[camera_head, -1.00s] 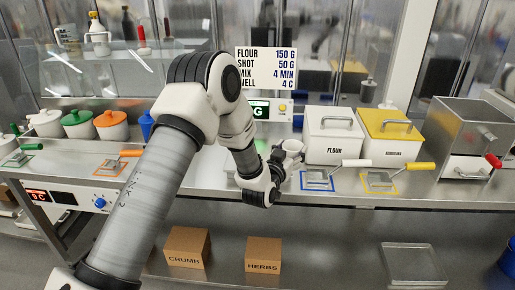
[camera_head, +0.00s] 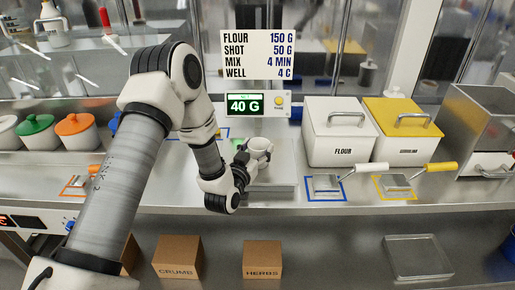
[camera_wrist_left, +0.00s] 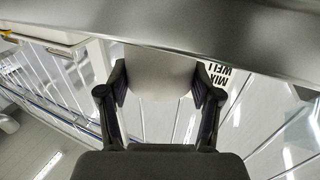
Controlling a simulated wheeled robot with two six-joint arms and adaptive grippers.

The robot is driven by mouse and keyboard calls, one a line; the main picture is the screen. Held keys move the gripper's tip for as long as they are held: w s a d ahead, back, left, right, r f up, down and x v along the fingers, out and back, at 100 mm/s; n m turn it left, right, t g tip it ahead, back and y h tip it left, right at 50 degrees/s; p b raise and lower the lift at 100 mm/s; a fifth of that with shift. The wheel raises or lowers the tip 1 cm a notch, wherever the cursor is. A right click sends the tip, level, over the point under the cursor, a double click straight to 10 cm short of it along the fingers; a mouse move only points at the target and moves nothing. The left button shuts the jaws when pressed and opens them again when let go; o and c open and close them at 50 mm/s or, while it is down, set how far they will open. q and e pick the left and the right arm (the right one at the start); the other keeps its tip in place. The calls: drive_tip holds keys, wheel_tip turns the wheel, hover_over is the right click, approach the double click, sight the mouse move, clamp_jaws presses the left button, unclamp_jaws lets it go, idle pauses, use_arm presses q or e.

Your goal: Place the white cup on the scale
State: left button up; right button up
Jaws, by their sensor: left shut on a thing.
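The white cup (camera_head: 259,149) is upright in the head view, over the left part of the scale's metal plate (camera_head: 283,177). I cannot tell whether its base touches the plate. The scale's display (camera_head: 244,105) reads 40 G. My left gripper (camera_head: 245,160) is shut on the cup from the left. In the left wrist view the cup (camera_wrist_left: 160,75) fills the space between the two fingers. The gripper and arm hide part of the plate's left side. My right gripper is out of view.
The white FLOUR bin (camera_head: 338,150) and yellow-lidded bin (camera_head: 402,150) stand right of the scale. Scoops lie on blue (camera_head: 325,197) and yellow (camera_head: 382,197) outlines in front. A recipe sign (camera_head: 257,54) stands behind the scale. Boxes (camera_head: 262,259) sit on the shelf below.

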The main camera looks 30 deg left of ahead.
use_arm(q)
drive_tip(key=o, duration=1.1)
drive_tip(key=shift+s+a, duration=0.1)
drive_tip(key=shift+s, duration=0.15)
drive_tip(key=shift+s+r, duration=0.2)
drive_tip(key=shift+s, duration=0.1)
drive_tip(key=shift+w+f, duration=0.15)
drive_tip(key=shift+w, duration=0.05)
drive_tip(key=shift+s+f, duration=0.1)
drive_tip(key=shift+s, duration=0.15)
drive_tip(key=s+b, duration=0.1)
drive_tip(key=s, duration=0.2)
drive_tip(key=s+d, duration=0.1)
drive_tip(key=s, duration=0.3)
drive_tip(key=s+d+b, duration=0.1)
drive_tip(key=s, duration=0.3)
drive_tip(key=shift+s+r+b, duration=0.2)
drive_tip(key=shift+r+b, duration=0.05)
drive_tip(key=shift+b, duration=0.1)
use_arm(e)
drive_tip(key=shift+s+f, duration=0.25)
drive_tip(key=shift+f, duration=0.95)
